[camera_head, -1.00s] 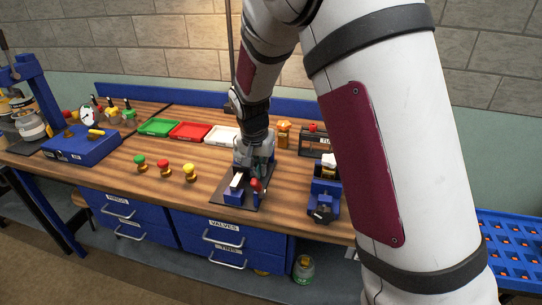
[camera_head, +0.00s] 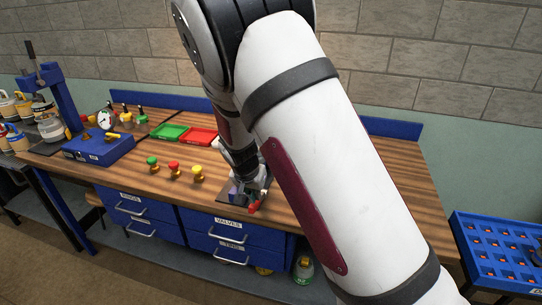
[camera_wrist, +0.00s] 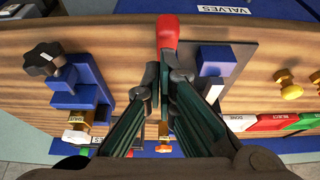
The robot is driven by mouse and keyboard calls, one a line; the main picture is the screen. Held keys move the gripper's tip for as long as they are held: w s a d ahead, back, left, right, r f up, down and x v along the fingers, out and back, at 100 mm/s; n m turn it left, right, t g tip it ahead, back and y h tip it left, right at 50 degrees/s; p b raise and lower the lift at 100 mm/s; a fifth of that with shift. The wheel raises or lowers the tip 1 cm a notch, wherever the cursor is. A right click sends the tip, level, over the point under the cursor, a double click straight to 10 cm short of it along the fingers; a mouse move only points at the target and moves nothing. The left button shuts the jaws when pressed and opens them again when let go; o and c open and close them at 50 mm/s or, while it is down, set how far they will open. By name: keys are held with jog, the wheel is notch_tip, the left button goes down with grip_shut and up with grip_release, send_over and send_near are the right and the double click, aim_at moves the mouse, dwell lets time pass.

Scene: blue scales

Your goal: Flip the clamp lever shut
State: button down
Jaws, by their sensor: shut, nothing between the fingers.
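The clamp's lever has a red handle (camera_wrist: 167,32), at the top middle of the wrist view; it also shows in the head view (camera_head: 254,207), low over the front of the clamp's plate. The dark clamp plate (camera_wrist: 243,58) carries a blue block (camera_wrist: 215,58) and a white piece beside the lever. My gripper (camera_wrist: 165,82) is shut and empty, its fingertips close to the lever just below the red handle. I cannot tell whether they touch it. In the head view my gripper (camera_head: 250,188) is over the clamp and hides most of it.
A blue fixture with a black knob (camera_wrist: 43,59) stands left of my gripper in the wrist view. Green, red and yellow knobs (camera_head: 174,167) stand left of the clamp in the head view, with green and red trays (camera_head: 168,132) behind. Bare wood lies between.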

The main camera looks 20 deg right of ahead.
jog(key=shift+s+a+f, duration=0.25)
jog(key=shift+s+f, duration=0.3)
jog(key=shift+f, duration=0.15)
jog(key=shift+s+a+f, duration=0.1)
jog(key=shift+s+f, duration=0.05)
jog(key=r, duration=0.1)
jog(key=w+r+p, duration=0.1)
jog(key=r, duration=0.1)
jog(key=d+r, duration=0.1)
jog(key=shift+w+r+p, duration=0.3)
jog(key=shift+p, duration=0.05)
jog(key=s+a+r, duration=0.4)
jog(key=s+r, duration=0.1)
jog(key=s, duration=0.1)
jog(key=shift+s+a+r+p, duration=0.25)
jog(key=shift+r+p, duration=0.05)
jog(key=shift+r, duration=0.1)
